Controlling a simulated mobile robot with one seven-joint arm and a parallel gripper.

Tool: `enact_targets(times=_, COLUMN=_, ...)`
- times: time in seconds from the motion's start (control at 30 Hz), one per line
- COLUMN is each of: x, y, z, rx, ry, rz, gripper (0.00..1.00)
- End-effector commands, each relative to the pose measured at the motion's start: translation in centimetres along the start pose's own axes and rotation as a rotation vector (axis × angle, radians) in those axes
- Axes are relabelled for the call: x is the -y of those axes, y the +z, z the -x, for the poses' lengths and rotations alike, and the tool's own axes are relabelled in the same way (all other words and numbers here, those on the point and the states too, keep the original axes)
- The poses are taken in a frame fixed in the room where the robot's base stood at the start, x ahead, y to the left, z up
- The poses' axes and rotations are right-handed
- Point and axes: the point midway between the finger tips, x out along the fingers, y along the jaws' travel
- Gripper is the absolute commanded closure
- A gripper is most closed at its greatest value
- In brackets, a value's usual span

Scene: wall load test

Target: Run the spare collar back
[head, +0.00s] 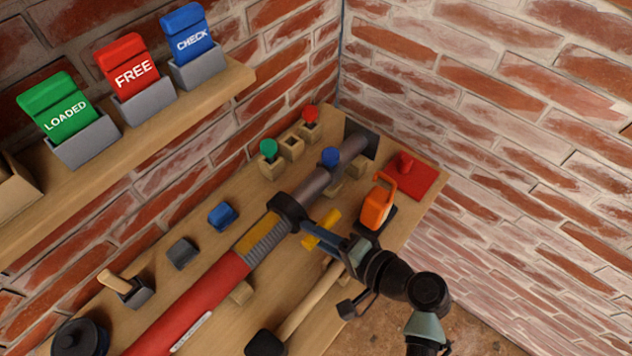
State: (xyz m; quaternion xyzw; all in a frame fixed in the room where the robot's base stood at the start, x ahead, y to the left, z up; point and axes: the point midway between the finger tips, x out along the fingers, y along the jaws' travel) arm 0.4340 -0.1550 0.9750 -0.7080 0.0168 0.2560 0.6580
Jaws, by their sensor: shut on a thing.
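A long prop lies across the bench, with a red tube (195,305), a yellow sleeve and grey thread (265,240), and a grey inner tube (318,183) that reaches a dark plate at the far end. A black collar (287,208) sits around the prop where the thread meets the inner tube. My gripper (305,224) comes in from the lower right and is shut on the collar's near side. The exact contact is partly hidden.
A mallet (303,306) lies in front. Green (268,147) and red (310,113) pegs stand behind. A shelf (140,138) holds LOADED, FREE and CHECK tags. Brick walls close the back and right.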

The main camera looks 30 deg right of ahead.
Motion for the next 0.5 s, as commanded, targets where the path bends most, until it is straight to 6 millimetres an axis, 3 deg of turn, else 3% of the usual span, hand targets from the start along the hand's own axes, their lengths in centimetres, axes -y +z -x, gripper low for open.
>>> enact_targets(times=0.13, x=-0.65, y=0.16, z=-0.01, rx=0.003, ry=0.013, rz=-0.005, gripper=1.0)
enact_targets(times=0.17, x=-0.66, y=0.17, z=-0.01, rx=0.003, ry=0.013, rz=-0.005, gripper=0.66)
enact_targets(times=0.3, x=-0.55, y=0.16, z=-0.01, rx=0.004, ry=0.011, rz=-0.004, gripper=0.4)
enact_targets(times=0.5, x=-0.32, y=0.11, z=-0.02, rx=0.003, ry=0.006, rz=-0.003, gripper=0.39)
